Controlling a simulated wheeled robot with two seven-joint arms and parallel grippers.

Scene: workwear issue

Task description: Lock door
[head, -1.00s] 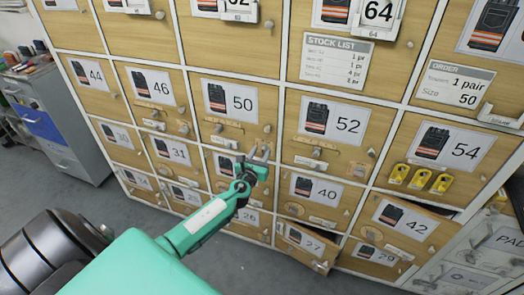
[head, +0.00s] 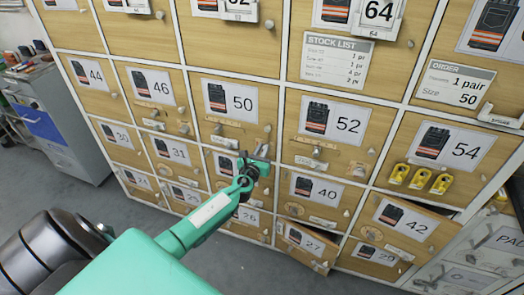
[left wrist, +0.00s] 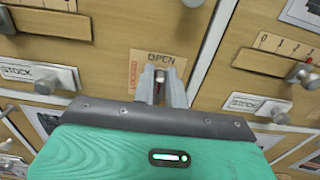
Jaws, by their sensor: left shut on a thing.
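My left gripper (head: 258,158) reaches to the lower right corner of the wooden door numbered 50 (head: 236,108). In the left wrist view its two grey fingers (left wrist: 160,88) are shut on a small latch piece, mostly hidden between them. Behind the fingers is an orange label (left wrist: 158,62) reading OPEN along the top, with a vertical word on its left side. The door's silver knob (left wrist: 191,3) is just above. Door 50 looks flush in its frame. My right gripper is not in view.
Other numbered doors surround it, including 46 (head: 158,90) and 52 (head: 340,122). Doors 27 (head: 308,245) and 42 (head: 408,224) stand slightly ajar. A grey drawer cabinet (head: 60,125) stands at the left.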

